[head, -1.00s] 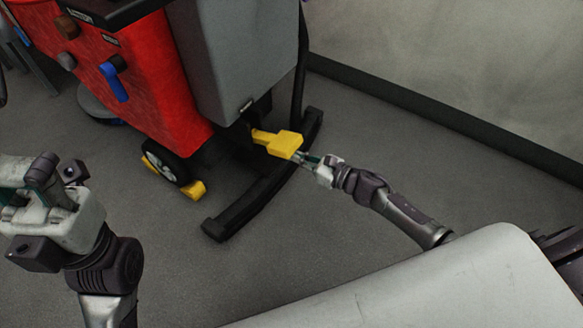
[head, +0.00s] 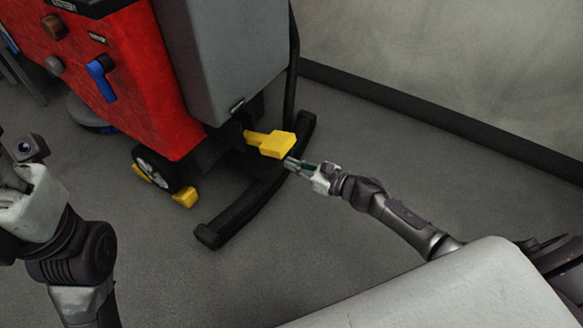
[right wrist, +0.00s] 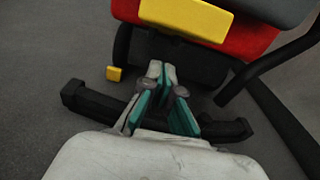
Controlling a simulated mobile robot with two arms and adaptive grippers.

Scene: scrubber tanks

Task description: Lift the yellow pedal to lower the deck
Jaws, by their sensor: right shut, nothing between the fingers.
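The yellow pedal (head: 271,143) sticks out from the back of the red and grey scrubber (head: 135,75), above the black curved squeegee bar (head: 240,205). In the right wrist view the pedal (right wrist: 187,17) lies ahead of the fingers, near the top. My right gripper (head: 291,163) is shut and empty, its tips just below and beside the pedal's outer end in the head view. I cannot tell whether they touch. The right fingers (right wrist: 161,70) point toward the machine in the wrist view. My left arm shows at the left edge, with its fingers out of frame.
A second, smaller yellow part (head: 185,197) sits low by the wheel (head: 151,167). A black hose (head: 293,60) runs down the machine's right side. A wall with a dark skirting (head: 440,115) stands behind. Grey floor is open to the right.

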